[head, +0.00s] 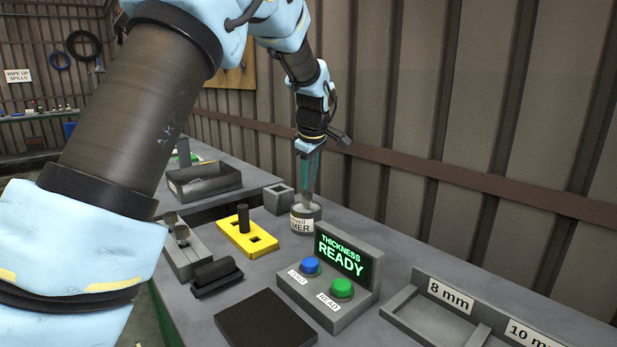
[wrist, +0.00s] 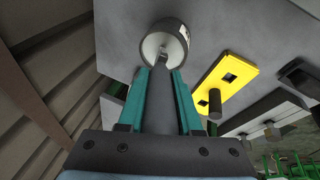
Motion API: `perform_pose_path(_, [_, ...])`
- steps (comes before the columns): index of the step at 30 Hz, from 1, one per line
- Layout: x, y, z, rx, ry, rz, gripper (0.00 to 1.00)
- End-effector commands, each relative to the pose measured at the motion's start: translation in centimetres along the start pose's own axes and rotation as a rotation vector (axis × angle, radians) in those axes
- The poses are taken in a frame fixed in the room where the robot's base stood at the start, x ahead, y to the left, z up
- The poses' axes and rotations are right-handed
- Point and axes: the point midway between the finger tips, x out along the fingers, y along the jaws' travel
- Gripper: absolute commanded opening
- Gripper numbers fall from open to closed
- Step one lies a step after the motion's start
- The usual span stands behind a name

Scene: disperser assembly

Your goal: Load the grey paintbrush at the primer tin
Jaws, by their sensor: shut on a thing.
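The primer tin (head: 303,222) is a pale round tin with a label ending in "MER", standing on the grey bench near the wall. My gripper (head: 309,178) points down above it, its teal fingers shut on the grey paintbrush (wrist: 158,105). In the wrist view my gripper (wrist: 160,75) has the grey handle between its fingers, and the handle runs toward the tin's round mouth (wrist: 163,45). The brush's lower end appears to be at or inside the tin's opening. The bristles are hidden, so I cannot tell how deep they are.
A yellow block (head: 247,236) with a dark peg stands left of the tin. A small grey square holder (head: 279,197) is behind it. The thickness reader (head: 335,277), reading "READY", has blue and green buttons in front. A dark pad (head: 265,322) and labelled trays (head: 440,310) lie nearer.

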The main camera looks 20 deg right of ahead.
Motion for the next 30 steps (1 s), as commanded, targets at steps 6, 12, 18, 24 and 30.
perform_pose_path(6, [0.1,-0.1,0.1,0.000,-0.001,-0.003,0.00])
perform_pose_path(12, [-0.8,0.2,-0.2,0.000,-0.001,-0.003,0.00])
perform_pose_path(18, [-2.4,0.6,-0.6,0.000,0.000,-0.001,0.00])
perform_pose_path(24, [-3.8,1.0,-1.0,0.000,0.000,0.000,0.00])
perform_pose_path(30, [-5.3,1.4,-1.3,0.000,0.000,-0.001,0.00])
